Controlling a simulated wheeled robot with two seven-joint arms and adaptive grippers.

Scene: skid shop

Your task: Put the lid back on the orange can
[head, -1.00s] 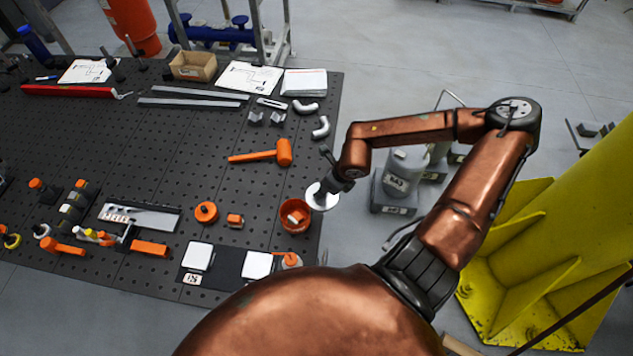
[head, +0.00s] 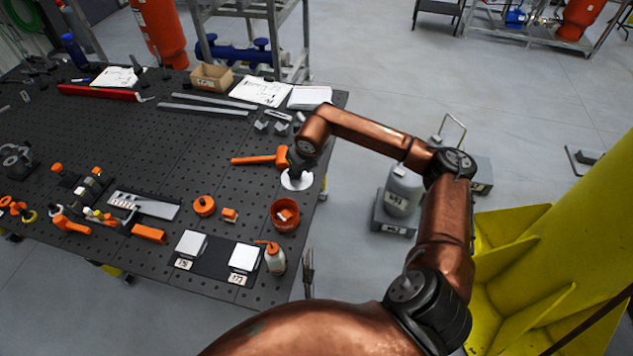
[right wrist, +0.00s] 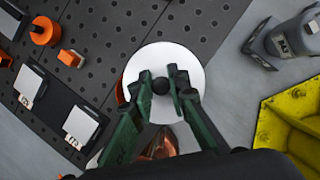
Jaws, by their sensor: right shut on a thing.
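The orange can (head: 285,216) stands open near the right edge of the black perforated table, with something small and orange-white visible inside. The lid (head: 297,181) is a white round disc, held beyond the can and slightly right of it in the head view, apart from its rim. My right gripper (head: 298,168) is above the lid. In the right wrist view its green fingers (right wrist: 160,88) are shut on the dark knob at the middle of the lid (right wrist: 185,57). The lid hides most of what lies beneath; an orange sliver shows at its left. My left gripper is not in view.
An orange mallet (head: 262,158) lies just left of the lid. A small bottle with an orange top (head: 275,260) and white square pads (head: 244,257) are in front of the can. A round orange part (head: 203,206) is to its left. Floor lies beyond the table's right edge.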

